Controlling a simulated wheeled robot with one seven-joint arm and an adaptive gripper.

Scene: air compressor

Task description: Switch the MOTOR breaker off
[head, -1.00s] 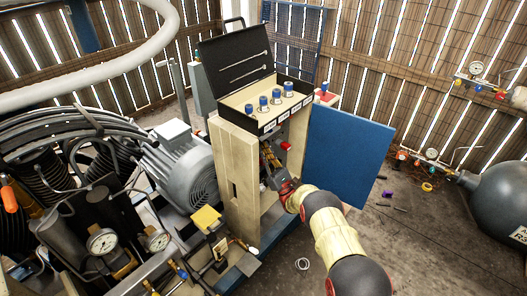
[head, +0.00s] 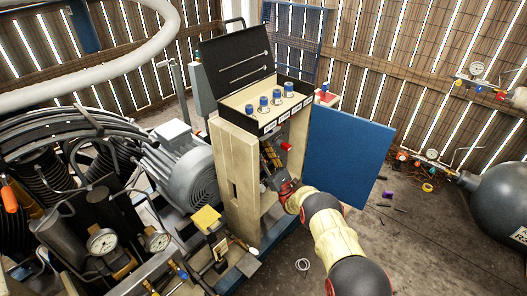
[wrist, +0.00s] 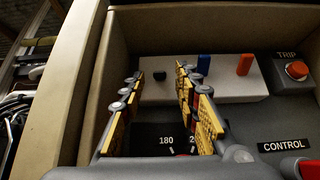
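In the wrist view a pale breaker block (wrist: 225,88) sits on the back panel inside the cabinet. It carries a black lever (wrist: 159,76), a blue lever (wrist: 204,62) and an orange lever (wrist: 245,64). No MOTOR label is readable, so I cannot tell which lever is that breaker. My gripper (wrist: 158,100) has its yellow-padded fingers apart with nothing between them. The fingers are in front of the block's left part, and the right finger hides some of it. In the head view my gripper (head: 270,158) reaches into the open cabinet.
A TRIP button (wrist: 297,70) is right of the block, above a CONTROL label (wrist: 283,145). The cabinet's left wall (wrist: 85,75) is close to my gripper. The blue door (head: 348,155) stands open at right. Blue-topped knobs (head: 276,97) stand on the cabinet's upper shelf.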

